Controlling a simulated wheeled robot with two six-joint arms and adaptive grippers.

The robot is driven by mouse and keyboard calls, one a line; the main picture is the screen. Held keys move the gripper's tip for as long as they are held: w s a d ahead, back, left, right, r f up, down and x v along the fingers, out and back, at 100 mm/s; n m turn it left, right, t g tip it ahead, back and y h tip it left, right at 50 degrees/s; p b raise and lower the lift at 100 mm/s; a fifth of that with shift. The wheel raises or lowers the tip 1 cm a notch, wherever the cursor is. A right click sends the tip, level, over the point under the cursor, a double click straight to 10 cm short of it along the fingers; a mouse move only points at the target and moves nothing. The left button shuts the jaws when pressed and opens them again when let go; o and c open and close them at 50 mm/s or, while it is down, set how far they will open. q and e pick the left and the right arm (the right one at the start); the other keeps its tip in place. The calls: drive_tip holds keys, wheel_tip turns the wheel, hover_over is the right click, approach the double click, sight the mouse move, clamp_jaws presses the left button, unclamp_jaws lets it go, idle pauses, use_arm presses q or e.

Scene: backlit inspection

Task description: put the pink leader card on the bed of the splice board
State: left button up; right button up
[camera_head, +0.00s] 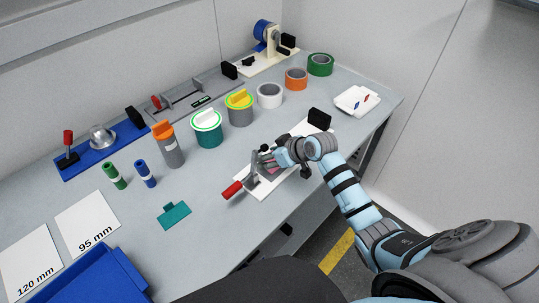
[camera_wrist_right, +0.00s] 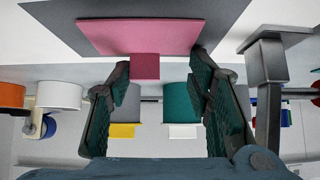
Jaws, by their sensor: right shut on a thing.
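The splice board (camera_head: 291,180) is a white plate near the table's front edge, with a red-handled lever (camera_head: 232,189) at its left end and a black block (camera_head: 319,119) at its far end. My right gripper (camera_head: 264,157) is over the board, beside the lever's upright. It is shut on the tab of the pink leader card (camera_wrist_right: 140,36). Only a sliver of the card shows in the head view (camera_head: 270,170); gripper and lever hide the rest. The card lies over the board, but I cannot tell whether it touches the bed. My left gripper is not in view.
A teal tabbed card (camera_head: 174,215) lies to the left. Behind stand an orange-topped grey bottle (camera_head: 168,146), several tape rolls (camera_head: 269,96) and a tape dispenser (camera_head: 268,45). A blue tray (camera_head: 95,280) and white length cards (camera_head: 87,224) are front left.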

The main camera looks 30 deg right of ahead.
drive_tip(key=shift+f, duration=0.2)
drive_tip(key=o, duration=0.8)
drive_tip(key=shift+s, duration=0.1)
drive_tip(key=shift+c, duration=0.2)
drive_tip(key=shift+r, duration=0.1)
drive_tip(key=shift+r, duration=0.35)
drive_tip(key=p+v, duration=0.3)
drive_tip(key=v, duration=0.8)
drive_tip(key=shift+s+d+r, duration=0.2)
